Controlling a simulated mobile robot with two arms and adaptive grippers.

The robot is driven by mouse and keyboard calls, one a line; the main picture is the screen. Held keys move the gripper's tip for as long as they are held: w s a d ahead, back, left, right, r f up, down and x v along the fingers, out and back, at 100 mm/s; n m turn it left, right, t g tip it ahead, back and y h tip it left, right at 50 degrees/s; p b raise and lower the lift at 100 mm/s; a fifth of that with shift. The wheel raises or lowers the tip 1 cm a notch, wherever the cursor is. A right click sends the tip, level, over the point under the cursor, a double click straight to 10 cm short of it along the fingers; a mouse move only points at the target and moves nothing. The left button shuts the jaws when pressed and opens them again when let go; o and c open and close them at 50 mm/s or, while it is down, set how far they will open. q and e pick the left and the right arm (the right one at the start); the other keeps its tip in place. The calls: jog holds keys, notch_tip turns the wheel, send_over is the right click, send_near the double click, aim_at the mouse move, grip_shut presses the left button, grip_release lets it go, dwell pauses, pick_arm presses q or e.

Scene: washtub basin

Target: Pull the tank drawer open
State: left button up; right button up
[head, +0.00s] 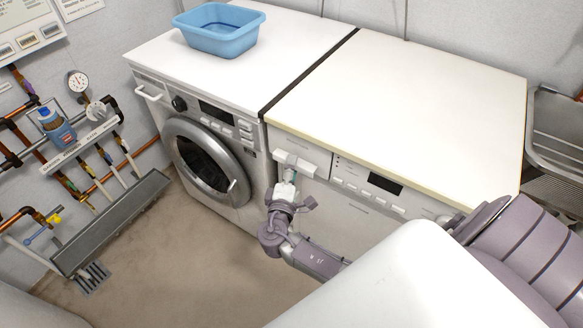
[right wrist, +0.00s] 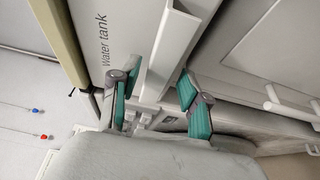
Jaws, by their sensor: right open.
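The tank drawer (head: 287,141) is a white panel at the upper left of the right-hand machine. In the right wrist view its front (right wrist: 112,28) bears the words "water tank". A white bar handle (head: 302,167) stands out from it and also shows in the right wrist view (right wrist: 177,45). The drawer front looks about flush with the machine. My right gripper (head: 289,178) is at the handle. In the right wrist view its green-padded fingers (right wrist: 158,82) are open, one on each side of the bar; contact is unclear. My left gripper is not in view.
A washing machine (head: 225,173) with a round door stands left, a blue basin (head: 219,30) on its top. The dryer's white top (head: 400,105) is bare. Pipes and a grey trough (head: 112,225) line the left wall. The brown floor (head: 180,270) in front is clear.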

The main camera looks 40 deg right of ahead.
grip_shut()
dwell(0.3)
jog(key=shift+s+f, duration=0.1)
